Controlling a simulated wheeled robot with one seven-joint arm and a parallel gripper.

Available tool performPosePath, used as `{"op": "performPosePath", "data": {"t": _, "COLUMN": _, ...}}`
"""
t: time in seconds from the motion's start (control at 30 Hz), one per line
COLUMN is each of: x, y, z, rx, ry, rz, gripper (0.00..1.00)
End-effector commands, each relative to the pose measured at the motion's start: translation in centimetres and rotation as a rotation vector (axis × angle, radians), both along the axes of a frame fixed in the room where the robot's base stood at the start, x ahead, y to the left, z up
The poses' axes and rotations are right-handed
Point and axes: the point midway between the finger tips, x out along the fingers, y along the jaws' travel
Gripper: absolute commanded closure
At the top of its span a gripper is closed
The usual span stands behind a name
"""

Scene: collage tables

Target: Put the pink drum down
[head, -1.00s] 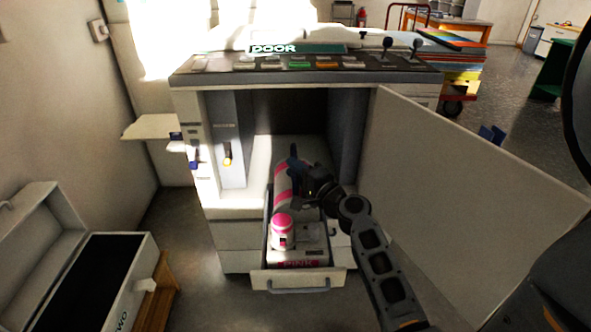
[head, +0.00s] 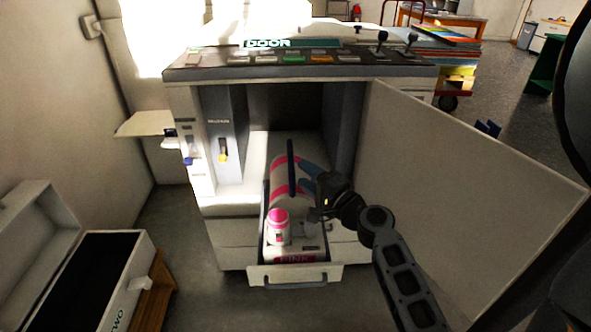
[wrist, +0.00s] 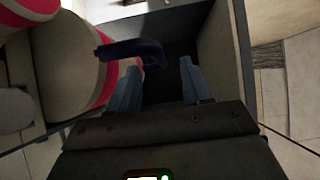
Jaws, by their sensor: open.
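The pink drum (head: 282,180) is a pale cylinder with pink bands. It lies in the pulled-out drawer (head: 295,273) of the machine, with a dark blue handle (head: 291,165) standing up from it. My gripper (head: 304,174) is open just right of the handle, its blue fingers spread and empty. In the wrist view the drum (wrist: 62,85) is at the left. The handle (wrist: 130,47) reaches across toward the gap between my open fingers (wrist: 158,75). I cannot tell whether a finger touches it. The drum's underside is hidden.
A small pink-capped bottle (head: 278,232) stands at the drawer's front, before the drum. The machine's open door (head: 460,190) stands close to the right of my arm. An open case (head: 85,275) is on the low left. The floor between case and machine is clear.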

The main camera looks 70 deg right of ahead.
Motion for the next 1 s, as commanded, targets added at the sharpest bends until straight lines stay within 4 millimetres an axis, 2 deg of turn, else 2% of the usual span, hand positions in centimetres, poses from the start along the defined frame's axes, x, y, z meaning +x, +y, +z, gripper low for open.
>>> {"op": "performPosePath", "data": {"t": 0.1, "x": -2.0, "y": 1.3, "z": -0.3, "rx": 0.002, "ry": 0.002, "rz": 0.000, "gripper": 0.51}}
{"op": "performPosePath", "data": {"t": 0.3, "x": -4.1, "y": 2.6, "z": -0.1, "rx": 0.001, "ry": 0.001, "rz": 0.000, "gripper": 0.51}}
{"op": "performPosePath", "data": {"t": 0.57, "x": -4.6, "y": 3.1, "z": -0.1, "rx": -0.002, "ry": 0.007, "rz": 0.003, "gripper": 0.51}}
{"op": "performPosePath", "data": {"t": 0.63, "x": -4.4, "y": 4.1, "z": -0.6, "rx": -0.010, "ry": 0.038, "rz": 0.012, "gripper": 0.51}}
{"op": "performPosePath", "data": {"t": 0.77, "x": -4.1, "y": 8.4, "z": -2.8, "rx": -0.072, "ry": 0.184, "rz": 0.056, "gripper": 0.51}}
{"op": "performPosePath", "data": {"t": 0.9, "x": -5.1, "y": 14.9, "z": -5.0, "rx": -0.225, "ry": 0.401, "rz": 0.140, "gripper": 0.51}}
{"op": "performPosePath", "data": {"t": 1.0, "x": -6.6, "y": 19.4, "z": -5.4, "rx": -0.385, "ry": 0.539, "rz": 0.217, "gripper": 0.51}}
